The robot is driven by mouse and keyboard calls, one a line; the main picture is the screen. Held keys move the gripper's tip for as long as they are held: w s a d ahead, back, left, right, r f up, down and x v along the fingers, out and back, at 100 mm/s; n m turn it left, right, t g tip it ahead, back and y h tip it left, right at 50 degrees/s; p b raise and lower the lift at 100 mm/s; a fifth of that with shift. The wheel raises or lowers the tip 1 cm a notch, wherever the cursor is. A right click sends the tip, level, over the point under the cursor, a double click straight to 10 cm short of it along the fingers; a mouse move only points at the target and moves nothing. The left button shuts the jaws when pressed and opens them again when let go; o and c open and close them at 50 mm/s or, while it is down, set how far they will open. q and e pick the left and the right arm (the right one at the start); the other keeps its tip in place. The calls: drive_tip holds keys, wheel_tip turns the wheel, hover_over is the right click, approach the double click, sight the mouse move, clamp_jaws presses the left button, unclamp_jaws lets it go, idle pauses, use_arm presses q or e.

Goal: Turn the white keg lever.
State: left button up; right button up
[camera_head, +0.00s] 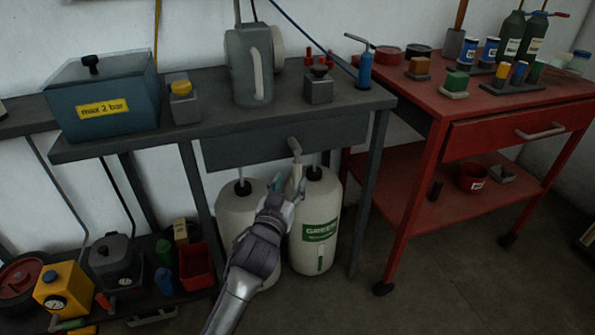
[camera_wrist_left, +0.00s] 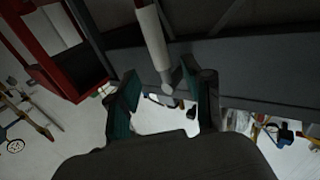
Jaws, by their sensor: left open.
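The pale keg lever (camera_head: 296,158) hangs down from a grey pivot at the front of the grey bench, above two white kegs. In the left wrist view the lever (camera_wrist_left: 153,42) comes down from the top, and its rounded end shows between my fingertips. My left gripper (camera_head: 286,186) is at the lever's lower end, in front of the kegs. It is open, and in the left wrist view its two green-lined fingers (camera_wrist_left: 167,98) stand apart, with a gap on each side of the lever's end. Whether the fingers touch it, I cannot tell. My right gripper is not in view.
The left keg (camera_head: 234,212) and the green-labelled right keg (camera_head: 318,225) stand close under the bench (camera_head: 230,148). A red cart (camera_head: 425,195) stands to the right. Containers crowd the lower left, including a yellow box (camera_head: 62,290). The floor at front right is clear.

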sight(296, 170)
use_arm(q)
drive_tip(key=b+x, duration=0.1)
drive_tip(key=x, duration=0.6)
drive_tip(key=shift+w, duration=0.15)
drive_tip(key=shift+f, duration=0.1)
clamp_jaws()
